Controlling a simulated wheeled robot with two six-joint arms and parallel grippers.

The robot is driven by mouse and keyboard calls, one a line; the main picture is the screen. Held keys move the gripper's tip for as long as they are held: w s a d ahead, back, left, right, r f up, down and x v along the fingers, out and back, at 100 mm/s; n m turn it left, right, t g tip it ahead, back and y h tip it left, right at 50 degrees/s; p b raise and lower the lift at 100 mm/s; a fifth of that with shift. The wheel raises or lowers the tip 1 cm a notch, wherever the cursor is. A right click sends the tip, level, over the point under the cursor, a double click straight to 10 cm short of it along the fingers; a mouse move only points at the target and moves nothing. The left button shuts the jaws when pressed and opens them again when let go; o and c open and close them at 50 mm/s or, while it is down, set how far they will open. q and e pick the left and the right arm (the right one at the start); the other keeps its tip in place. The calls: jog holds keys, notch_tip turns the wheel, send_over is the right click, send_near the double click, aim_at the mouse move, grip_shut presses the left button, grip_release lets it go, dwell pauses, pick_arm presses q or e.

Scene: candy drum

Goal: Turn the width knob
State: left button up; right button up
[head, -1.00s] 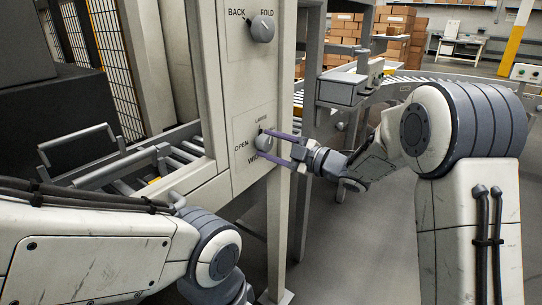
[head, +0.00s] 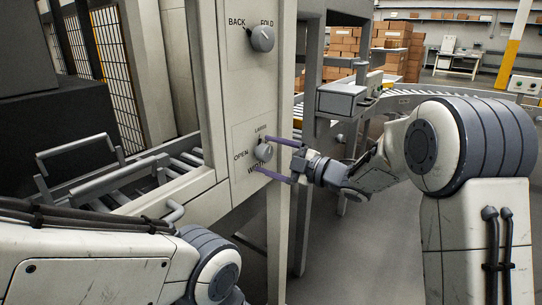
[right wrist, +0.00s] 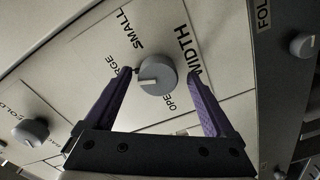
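The width knob (head: 263,152) is a round grey dial on the pale machine panel, with WIDTH lettered below it. In the right wrist view the knob (right wrist: 157,75) has a light pointer mark facing left, roughly toward a partly hidden label ending in RGE. SMALL and OPEN labels also show around it. My right gripper (head: 262,153) is open, its purple fingers above and below the knob. In the right wrist view the gripper (right wrist: 160,74) has one finger on each side of the knob, with small gaps showing. My left gripper is out of view; only that arm shows at lower left.
A second knob (head: 262,38), marked BACK and FOLD, sits higher on the same panel. A roller conveyor (head: 170,175) with metal rails lies left of the panel. A grey box (head: 341,99) on a frame stands behind my right gripper. Open floor lies below my right forearm.

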jog(key=shift+d, duration=0.1)
jog(key=shift+s+d, duration=0.2)
jog(key=shift+d, duration=0.1)
jog(key=v, duration=0.9)
jog(key=shift+s+d, duration=0.2)
jog(key=shift+s, duration=0.05)
jog(key=shift+a, duration=0.1)
